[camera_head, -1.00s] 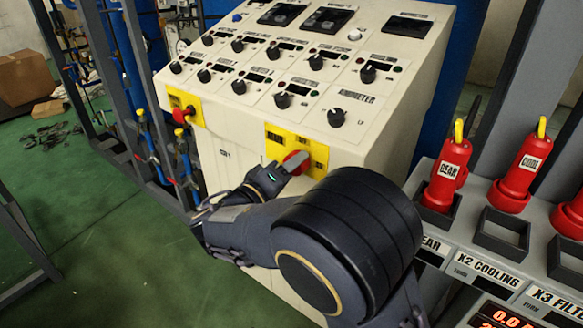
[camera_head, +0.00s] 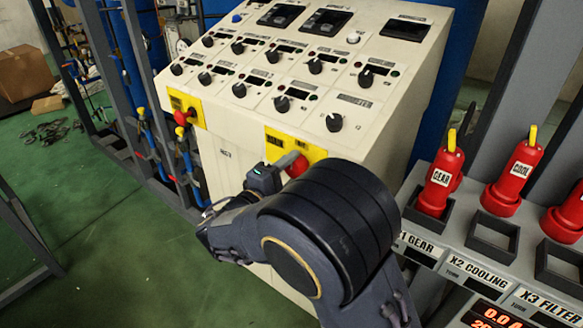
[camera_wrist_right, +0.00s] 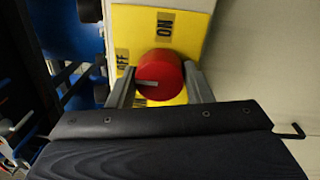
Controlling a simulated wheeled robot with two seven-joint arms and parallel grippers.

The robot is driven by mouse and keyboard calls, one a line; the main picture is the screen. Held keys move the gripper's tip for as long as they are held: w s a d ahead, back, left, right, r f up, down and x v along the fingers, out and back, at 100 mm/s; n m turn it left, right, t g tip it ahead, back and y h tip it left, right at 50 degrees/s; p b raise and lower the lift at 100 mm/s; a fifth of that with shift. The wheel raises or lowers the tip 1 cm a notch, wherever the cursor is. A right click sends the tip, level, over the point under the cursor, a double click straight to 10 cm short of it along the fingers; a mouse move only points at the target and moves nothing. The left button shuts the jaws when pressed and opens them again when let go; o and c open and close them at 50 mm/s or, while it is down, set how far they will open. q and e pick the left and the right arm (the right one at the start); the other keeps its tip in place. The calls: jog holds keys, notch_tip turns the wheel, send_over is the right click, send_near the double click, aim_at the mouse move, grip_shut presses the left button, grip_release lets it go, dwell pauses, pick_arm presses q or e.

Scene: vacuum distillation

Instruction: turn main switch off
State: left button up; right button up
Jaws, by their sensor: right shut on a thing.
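A red round switch knob (camera_head: 298,168) sits on a yellow plate (camera_head: 318,154) on the front of the control panel. In the right wrist view the knob (camera_wrist_right: 160,74) has a pale bar on its face. An ON label (camera_wrist_right: 165,25) is above it and an OFF label (camera_wrist_right: 122,63) is to its left. My right gripper (camera_wrist_right: 161,86) is shut on this knob, with one finger on each side. In the head view the right gripper (camera_head: 290,163) is partly hidden behind my own arm. My left gripper is not in view.
A second red switch (camera_head: 182,117) on a yellow plate is left on the same panel. Black dials and displays cover the sloped panel top (camera_head: 300,75). Red plugs (camera_head: 440,178) and sockets stand at the right. Pipes with blue valves (camera_head: 150,140) stand at the left.

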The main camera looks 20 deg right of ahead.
dwell(0.5)
jog(key=o, duration=1)
jog(key=shift+a, duration=0.1)
jog(key=b+v, duration=0.1)
jog(key=v, duration=0.6)
jog(key=shift+s+a+f, duration=0.1)
jog(key=shift+s+a, duration=0.2)
